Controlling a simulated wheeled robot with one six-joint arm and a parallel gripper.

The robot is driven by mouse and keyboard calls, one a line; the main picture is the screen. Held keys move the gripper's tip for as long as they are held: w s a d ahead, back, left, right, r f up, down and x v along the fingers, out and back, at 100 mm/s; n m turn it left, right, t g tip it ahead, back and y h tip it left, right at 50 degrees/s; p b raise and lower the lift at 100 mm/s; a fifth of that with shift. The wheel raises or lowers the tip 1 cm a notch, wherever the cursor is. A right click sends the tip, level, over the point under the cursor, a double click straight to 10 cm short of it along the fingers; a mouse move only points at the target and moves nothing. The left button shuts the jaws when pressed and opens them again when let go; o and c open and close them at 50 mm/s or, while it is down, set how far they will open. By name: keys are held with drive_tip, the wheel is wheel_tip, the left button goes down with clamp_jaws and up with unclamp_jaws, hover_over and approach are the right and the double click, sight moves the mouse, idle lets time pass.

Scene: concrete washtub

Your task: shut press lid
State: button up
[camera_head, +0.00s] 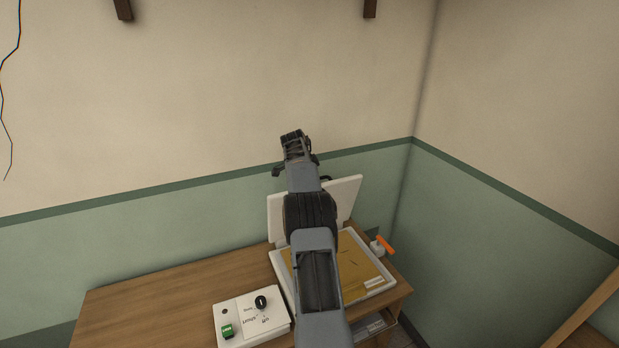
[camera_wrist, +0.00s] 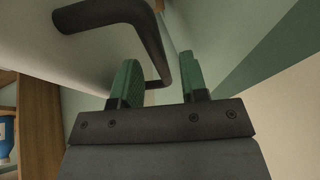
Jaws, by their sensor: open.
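The press is a white shallow box (camera_head: 372,295) with a tan inner surface, at the right end of the table in the head view. Its white lid (camera_head: 346,196) stands open and raised at the back, partly hidden by my arm. A dark bent lid handle (camera_wrist: 155,45) shows in the wrist view, on the pale lid surface. My gripper (camera_head: 292,140) is high, above and behind the lid's top edge in the head view. In the wrist view its green-padded fingers (camera_wrist: 160,78) are open, with part of the handle in the gap between them. Contact cannot be told.
A wooden table (camera_head: 150,300) carries a white control box (camera_head: 252,318) with a black knob and a green switch, left of the press. An orange lever (camera_head: 385,244) sticks out at the press's right. Walls stand close behind and right. The table's left part is clear.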

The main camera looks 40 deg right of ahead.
drive_tip(key=shift+c, duration=0.3)
clamp_jaws()
idle(0.3)
